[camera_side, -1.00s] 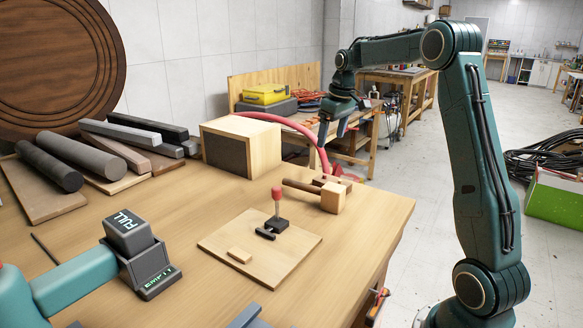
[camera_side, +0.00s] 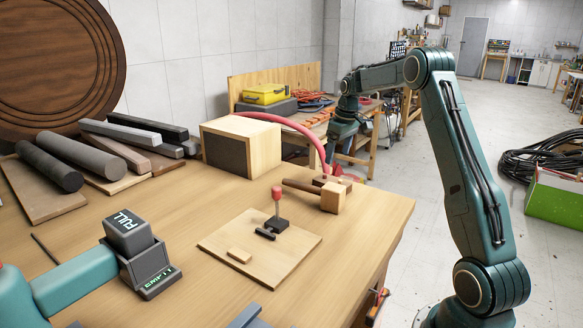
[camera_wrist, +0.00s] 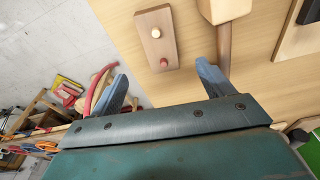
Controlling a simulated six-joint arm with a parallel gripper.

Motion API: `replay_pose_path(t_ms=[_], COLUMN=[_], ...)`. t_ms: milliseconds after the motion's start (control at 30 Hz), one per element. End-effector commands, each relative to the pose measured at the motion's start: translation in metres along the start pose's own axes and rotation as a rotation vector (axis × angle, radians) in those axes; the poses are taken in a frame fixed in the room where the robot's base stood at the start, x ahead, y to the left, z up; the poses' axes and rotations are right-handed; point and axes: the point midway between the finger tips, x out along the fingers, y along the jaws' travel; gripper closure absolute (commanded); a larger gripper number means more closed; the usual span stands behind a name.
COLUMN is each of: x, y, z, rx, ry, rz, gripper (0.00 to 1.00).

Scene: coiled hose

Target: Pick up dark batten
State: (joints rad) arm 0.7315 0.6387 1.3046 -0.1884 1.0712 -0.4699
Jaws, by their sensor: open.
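A small dark bar (camera_side: 265,233), which looks like the dark batten, lies on a pale square board (camera_side: 220,243) in the side view. It lies beside a dark block with a red-knobbed lever (camera_side: 277,205). I cannot pick it out in the wrist view. My gripper (camera_side: 329,155) is beyond the mallet, above the table's far right edge, well away from the bar. In the wrist view my gripper (camera_wrist: 163,82) has its two grey-blue fingers wide apart with nothing between them.
A wooden mallet (camera_side: 334,198) lies between my gripper and the board. A wooden box (camera_side: 262,142) and several dark bars and rods (camera_side: 122,134) lie further left. A FULL/EMPTY device (camera_side: 150,270) stands in front. A pegged brown strip (camera_wrist: 154,50) is near my fingers.

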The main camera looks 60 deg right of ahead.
Motion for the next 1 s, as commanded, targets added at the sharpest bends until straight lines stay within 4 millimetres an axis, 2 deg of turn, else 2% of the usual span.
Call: replay_pose_path(t_ms=[100, 300, 733, 1000], x=[0.02, 0.043, 0.053, 0.081], y=[0.0, -0.001, 0.0, -0.001], z=[0.0, 0.0, 0.0, 0.003], rx=[0.0, 0.0, 0.0, -0.001], ry=[-0.002, -0.002, -0.001, -0.002], rz=[-0.001, -0.001, 0.0, -0.001], gripper=[0.2, 0.2, 0.2, 0.2])
